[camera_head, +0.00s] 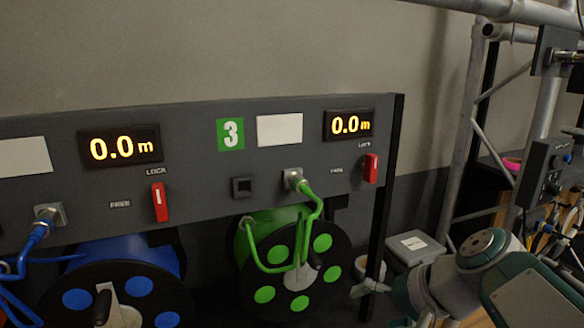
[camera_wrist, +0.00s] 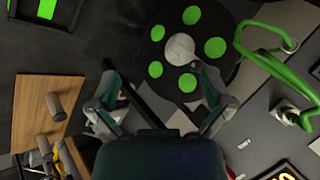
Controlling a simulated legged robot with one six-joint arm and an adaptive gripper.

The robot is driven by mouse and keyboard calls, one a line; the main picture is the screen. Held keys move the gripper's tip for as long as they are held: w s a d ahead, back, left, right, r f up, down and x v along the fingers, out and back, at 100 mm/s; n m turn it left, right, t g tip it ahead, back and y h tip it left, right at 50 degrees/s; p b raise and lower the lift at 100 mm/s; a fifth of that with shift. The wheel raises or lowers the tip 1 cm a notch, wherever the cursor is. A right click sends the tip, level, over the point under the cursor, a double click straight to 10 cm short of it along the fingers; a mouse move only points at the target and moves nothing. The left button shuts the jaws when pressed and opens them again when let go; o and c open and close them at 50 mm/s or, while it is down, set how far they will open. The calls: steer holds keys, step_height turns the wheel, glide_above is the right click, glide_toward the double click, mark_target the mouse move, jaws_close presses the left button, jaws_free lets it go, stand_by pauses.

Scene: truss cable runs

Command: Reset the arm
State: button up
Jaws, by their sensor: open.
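My arm (camera_head: 478,275) is at the lower right of the head view, folded in front of the panel's right end. My gripper (camera_wrist: 158,100) shows in the wrist view with its two fingers spread wide apart. Nothing is held between them. Beyond the fingers is the green cable reel (camera_wrist: 205,72), with its black disc and green dots. The same green reel (camera_head: 318,272) hangs under the panel in the head view.
The grey panel (camera_head: 200,188) carries two 0.0 m displays, red levers and a green number 3 sign (camera_head: 231,134). A green cable (camera_head: 309,205) and a blue cable (camera_head: 35,235) plug into it. A lidded grey box (camera_head: 414,245) and truss poles (camera_head: 460,140) stand at right.

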steer(key=s+d+f+n+h, duration=0.3)
steer(key=s+f+h, duration=0.3)
steer(key=s, duration=0.4)
steer(key=shift+f+n, duration=0.5)
steer(key=shift+n, duration=0.4)
steer(key=shift+d, duration=0.1)
